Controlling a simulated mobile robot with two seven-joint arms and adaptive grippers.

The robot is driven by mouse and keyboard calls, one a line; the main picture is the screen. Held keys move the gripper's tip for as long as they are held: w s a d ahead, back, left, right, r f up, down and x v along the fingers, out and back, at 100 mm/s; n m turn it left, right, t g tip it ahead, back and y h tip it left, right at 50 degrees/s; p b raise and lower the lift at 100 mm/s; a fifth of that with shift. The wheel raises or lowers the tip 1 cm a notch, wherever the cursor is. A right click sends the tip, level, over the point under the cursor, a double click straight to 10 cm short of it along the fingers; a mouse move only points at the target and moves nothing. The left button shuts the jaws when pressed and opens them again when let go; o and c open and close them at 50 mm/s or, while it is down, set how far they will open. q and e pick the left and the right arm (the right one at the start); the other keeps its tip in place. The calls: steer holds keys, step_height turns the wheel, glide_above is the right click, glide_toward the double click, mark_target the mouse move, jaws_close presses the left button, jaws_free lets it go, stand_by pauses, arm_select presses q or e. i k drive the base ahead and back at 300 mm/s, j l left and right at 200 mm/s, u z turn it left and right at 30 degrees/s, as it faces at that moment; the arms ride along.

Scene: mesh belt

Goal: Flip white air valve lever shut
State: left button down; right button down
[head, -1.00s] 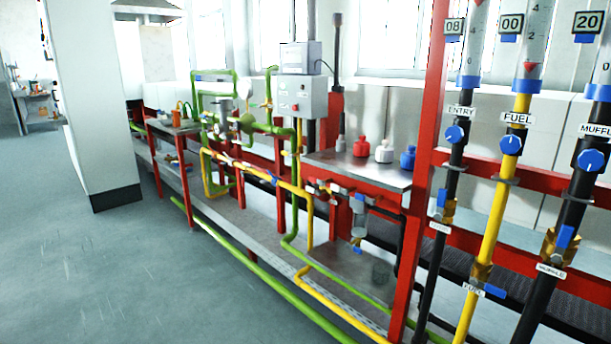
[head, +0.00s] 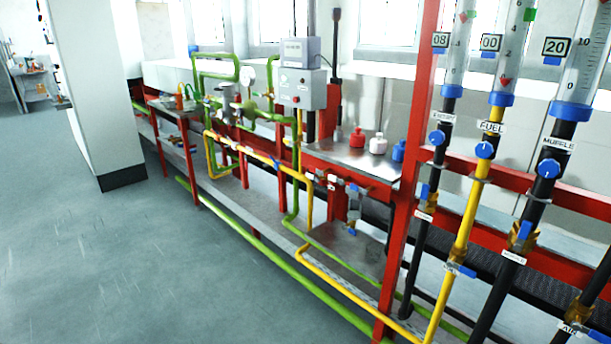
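Neither of my grippers is in view. No white air valve lever can be made out for sure. A brass valve (head: 579,309) on a black pipe is partly in view at the bottom right, with a small tilted label (head: 569,328) that seems to begin with "AI". Its lever cannot be made out clearly. The valves to its left have blue levers: the entry lever (head: 426,191), the fuel lever (head: 461,270) and the muffle lever (head: 524,231).
A red frame post (head: 408,200) stands left of the gauge pipes. A metal shelf (head: 340,156) holds red, white and blue bottles. A grey control box (head: 301,89) stands behind green and yellow pipes. A white pillar (head: 95,95) is at the left. Grey floor (head: 110,260) is clear.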

mark_target(307, 174)
steer(key=i+j+u, duration=0.1)
steer(key=i+j, duration=1.7)
steer(key=i, duration=0.15)
steer(key=j+u, duration=0.05)
